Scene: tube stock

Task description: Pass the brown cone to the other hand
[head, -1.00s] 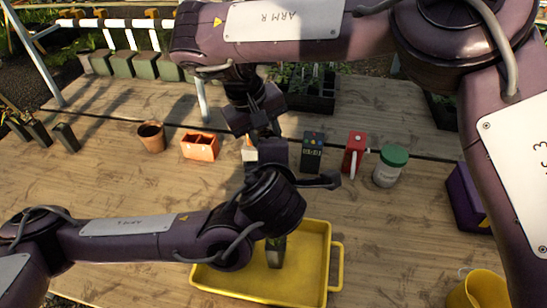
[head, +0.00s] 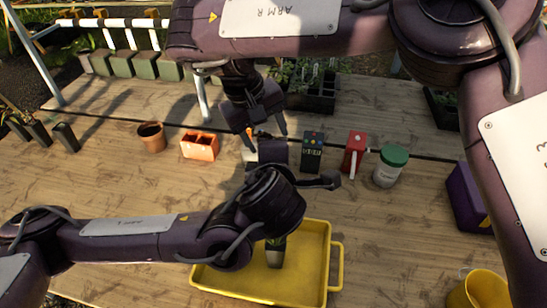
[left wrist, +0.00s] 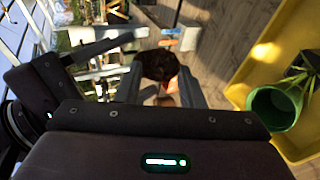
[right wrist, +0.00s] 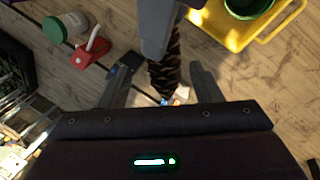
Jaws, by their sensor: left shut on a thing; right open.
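The brown cone (right wrist: 165,72) is a dark, scaly pine cone. My left gripper (head: 272,152) is shut on it and holds it above the table. The cone also shows at the fingertips in the left wrist view (left wrist: 158,65). My right gripper (head: 265,129) is open, a little above and behind the left one in the head view. In the right wrist view the cone lies between the spread right fingers, with gaps on both sides. The cone cannot be made out in the head view, where the left gripper covers that spot.
A yellow tray (head: 325,250) with a green pot lies below the left wrist.

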